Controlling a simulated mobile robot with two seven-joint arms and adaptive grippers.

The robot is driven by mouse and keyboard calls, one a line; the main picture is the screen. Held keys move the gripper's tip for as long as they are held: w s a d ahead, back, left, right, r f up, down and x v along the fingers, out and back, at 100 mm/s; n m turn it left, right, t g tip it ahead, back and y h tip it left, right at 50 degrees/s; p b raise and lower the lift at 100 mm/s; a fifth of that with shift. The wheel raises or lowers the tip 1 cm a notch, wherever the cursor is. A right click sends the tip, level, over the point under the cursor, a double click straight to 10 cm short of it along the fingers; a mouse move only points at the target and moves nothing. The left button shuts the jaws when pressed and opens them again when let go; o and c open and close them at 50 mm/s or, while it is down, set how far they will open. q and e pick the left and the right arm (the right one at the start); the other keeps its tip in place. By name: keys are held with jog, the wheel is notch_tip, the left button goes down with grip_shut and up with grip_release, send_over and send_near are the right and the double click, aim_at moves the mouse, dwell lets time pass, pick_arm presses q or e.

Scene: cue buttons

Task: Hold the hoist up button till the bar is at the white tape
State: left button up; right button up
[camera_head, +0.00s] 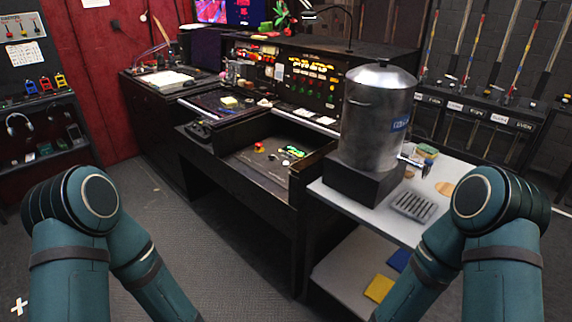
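A desk tray (240,172) in the middle holds a small red button-like piece (259,147) and some green and yellow pieces (293,152). A dark upright panel (314,80) behind it carries several lit coloured buttons. I cannot tell which control is the hoist up button. Ropes or rods with coloured bands (472,50) stand along the back right wall. I cannot pick out the bar or the white tape for certain. My two teal arms come in at the lower left and lower right. Both grippers are below the picture edge and out of sight.
A large metal urn (378,115) on a black base stands on a white side table (330,195), beside a slotted drip tray (413,206). A dark cabinet (150,115) stands at the back left. A shelf (45,160) is at far left. The grey floor between my arms is clear.

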dwell(0.4)
pick_arm(q)
grip_shut()
dwell(1.2)
